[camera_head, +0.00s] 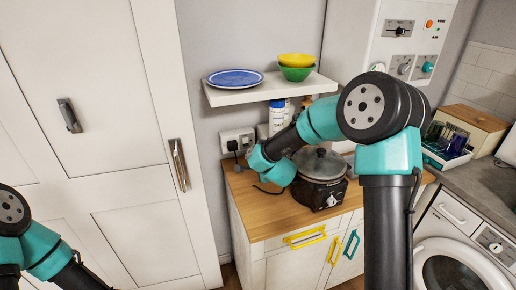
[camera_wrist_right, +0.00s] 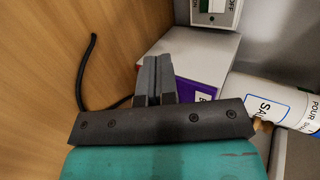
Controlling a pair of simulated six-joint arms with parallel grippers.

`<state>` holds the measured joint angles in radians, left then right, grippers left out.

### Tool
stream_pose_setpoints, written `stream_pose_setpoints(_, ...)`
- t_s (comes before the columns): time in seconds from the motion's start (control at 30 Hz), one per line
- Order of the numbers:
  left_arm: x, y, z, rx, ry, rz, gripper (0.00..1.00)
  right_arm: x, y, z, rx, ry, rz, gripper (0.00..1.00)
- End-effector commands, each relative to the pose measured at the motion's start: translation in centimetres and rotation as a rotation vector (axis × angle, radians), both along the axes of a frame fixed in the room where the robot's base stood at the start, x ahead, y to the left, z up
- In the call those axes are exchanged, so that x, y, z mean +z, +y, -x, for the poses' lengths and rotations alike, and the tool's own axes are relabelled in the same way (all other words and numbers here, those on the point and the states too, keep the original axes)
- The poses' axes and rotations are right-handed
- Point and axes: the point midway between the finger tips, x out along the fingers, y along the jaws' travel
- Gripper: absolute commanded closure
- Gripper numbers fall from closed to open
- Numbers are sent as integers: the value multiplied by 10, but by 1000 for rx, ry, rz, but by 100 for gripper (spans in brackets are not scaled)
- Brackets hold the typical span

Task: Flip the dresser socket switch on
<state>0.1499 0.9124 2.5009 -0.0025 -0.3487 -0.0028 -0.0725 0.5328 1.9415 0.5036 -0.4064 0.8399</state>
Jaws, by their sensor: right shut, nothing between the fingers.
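The white double socket (camera_head: 237,140) is on the wall at the back left of the dresser (camera_head: 265,222), with a black plug (camera_head: 232,146) in it. My right gripper (camera_wrist_right: 153,62) is shut and empty, apart from that plate, beside a white box with a purple label (camera_wrist_right: 200,94). My left gripper is out of view.
A slow cooker (camera_head: 320,177) stands on the dresser top. A black cable (camera_wrist_right: 82,75) runs nearby. A shelf (camera_head: 262,91) with dishes hangs above the socket.

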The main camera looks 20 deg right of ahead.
Motion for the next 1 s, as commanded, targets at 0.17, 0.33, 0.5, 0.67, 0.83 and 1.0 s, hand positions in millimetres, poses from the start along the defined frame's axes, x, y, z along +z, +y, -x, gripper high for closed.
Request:
stream_pose_setpoints(0.17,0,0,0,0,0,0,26,22,10,-33,-23,-118,21,100)
stream_pose_setpoints(0.33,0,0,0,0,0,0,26,26,11,-37,-27,-138,22,100)
stream_pose_setpoints(0.5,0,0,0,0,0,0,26,26,11,-37,-27,-136,22,100)
stream_pose_setpoints(0.67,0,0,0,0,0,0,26,25,10,-40,-27,-135,22,100)
stream_pose_setpoints(0.83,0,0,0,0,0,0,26,18,11,-52,-27,-134,22,100)
stream_pose_setpoints(1.0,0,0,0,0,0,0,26,8,11,-74,-28,-134,23,100)
